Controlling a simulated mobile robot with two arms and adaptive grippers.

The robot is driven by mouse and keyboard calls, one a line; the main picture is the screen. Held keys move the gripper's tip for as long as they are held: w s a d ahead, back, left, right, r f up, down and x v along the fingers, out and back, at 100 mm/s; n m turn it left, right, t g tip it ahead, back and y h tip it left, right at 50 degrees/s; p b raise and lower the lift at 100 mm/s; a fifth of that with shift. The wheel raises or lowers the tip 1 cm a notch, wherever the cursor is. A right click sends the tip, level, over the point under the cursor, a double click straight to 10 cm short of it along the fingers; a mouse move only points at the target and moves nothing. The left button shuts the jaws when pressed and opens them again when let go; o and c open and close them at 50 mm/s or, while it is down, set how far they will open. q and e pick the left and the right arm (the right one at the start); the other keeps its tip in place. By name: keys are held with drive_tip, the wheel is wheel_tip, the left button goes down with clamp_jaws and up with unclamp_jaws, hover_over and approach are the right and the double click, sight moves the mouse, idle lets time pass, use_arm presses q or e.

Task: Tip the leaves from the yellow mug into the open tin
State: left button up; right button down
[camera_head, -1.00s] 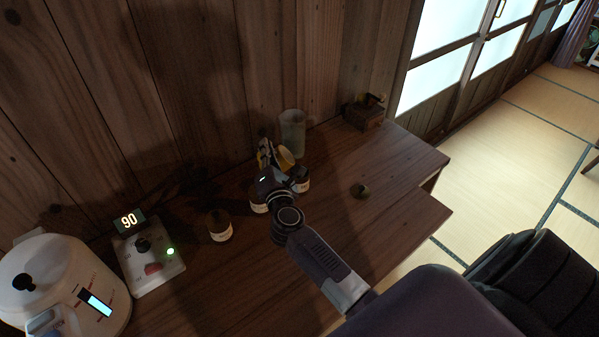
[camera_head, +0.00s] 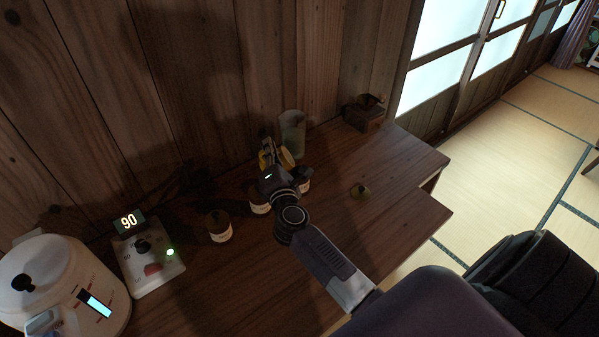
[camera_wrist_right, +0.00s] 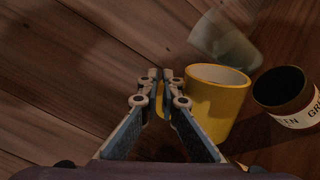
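The yellow mug (camera_head: 287,158) stands upright or nearly so near the back of the wooden counter, partly hidden behind my right gripper (camera_head: 272,150). In the right wrist view, the mug (camera_wrist_right: 218,100) is beside my gripper (camera_wrist_right: 162,78). Its fingers are closed together with the yellow handle between them. The open tin (camera_wrist_right: 285,92), dark inside with a pale label, is just right of the mug in that view. In the head view, the tin (camera_head: 306,186) is mostly hidden by my gripper. The leaves are not visible inside the mug. My left gripper is not in view.
A translucent cup (camera_head: 291,133) stands right behind the mug. Other labelled tins (camera_head: 219,228) stand to the left, with a control box (camera_head: 148,262) and white kettle (camera_head: 65,285) beyond. A small round lid (camera_head: 360,191) and a wooden box (camera_head: 364,113) are right.

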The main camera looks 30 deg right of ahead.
drive_tip(key=shift+s+d+r+m, duration=0.1)
drive_tip(key=shift+d+r+m, duration=0.25)
drive_tip(key=shift+m, duration=0.15)
drive_tip(key=shift+f, duration=0.15)
drive_tip(key=shift+s+d+f+m+b, duration=0.25)
drive_tip(key=shift+d+m+b, duration=0.25)
drive_tip(key=shift+m+b, duration=0.3)
drive_tip(key=shift+s+d+r+m+p, duration=0.15)
drive_tip(key=shift+d+r+m, duration=0.05)
drive_tip(key=shift+d+m, duration=0.35)
drive_tip(key=shift+s+d+r+m+p, duration=0.15)
drive_tip(key=shift+d+r+m, duration=0.05)
drive_tip(key=shift+d+m, duration=0.3)
idle(0.3)
drive_tip(key=shift+s+d+r+m+p, duration=0.15)
drive_tip(key=shift+s+d+m+p, duration=0.05)
drive_tip(key=shift+d+m, duration=0.4)
drive_tip(key=shift+s+d+r+m+p, duration=0.1)
drive_tip(key=shift+s+d+m+p, duration=0.1)
drive_tip(key=shift+d+m, duration=0.35)
idle(0.6)
drive_tip(key=shift+s+d+m+p, duration=0.25)
drive_tip(key=shift+d+m, duration=0.2)
drive_tip(key=shift+m, duration=0.25)
drive_tip(key=shift+s+d+m+p, duration=0.1)
drive_tip(key=shift+d+m+p, duration=0.3)
drive_tip(key=shift+m, duration=0.3)
